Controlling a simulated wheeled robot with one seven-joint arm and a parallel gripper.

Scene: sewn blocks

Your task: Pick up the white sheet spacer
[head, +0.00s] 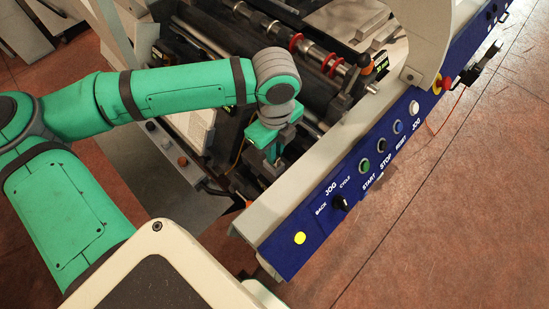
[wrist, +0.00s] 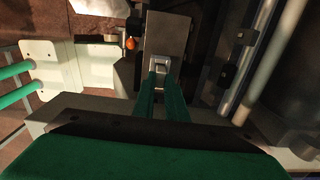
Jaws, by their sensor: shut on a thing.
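My gripper (wrist: 160,78) is shut on a small pale grey-white piece, the white sheet spacer (wrist: 159,69), in the wrist view. Its two green fingers reach forward and meet the piece at their tips. The piece sits over the end of a brown-grey flat part, and I cannot tell whether it still touches it. In the head view my gripper (head: 276,157) points down into the machine, beside the near end of the rollers. The spacer cannot be made out there, as the wrist and fingers cover that spot.
A blue control panel (head: 320,185) with several buttons runs along the machine's right side, close to my gripper. Metal rollers with red rings (head: 296,42) lie behind. A long bright rod (wrist: 262,65) stands right of the fingers in the wrist view, with an orange knob (wrist: 130,43) to the left.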

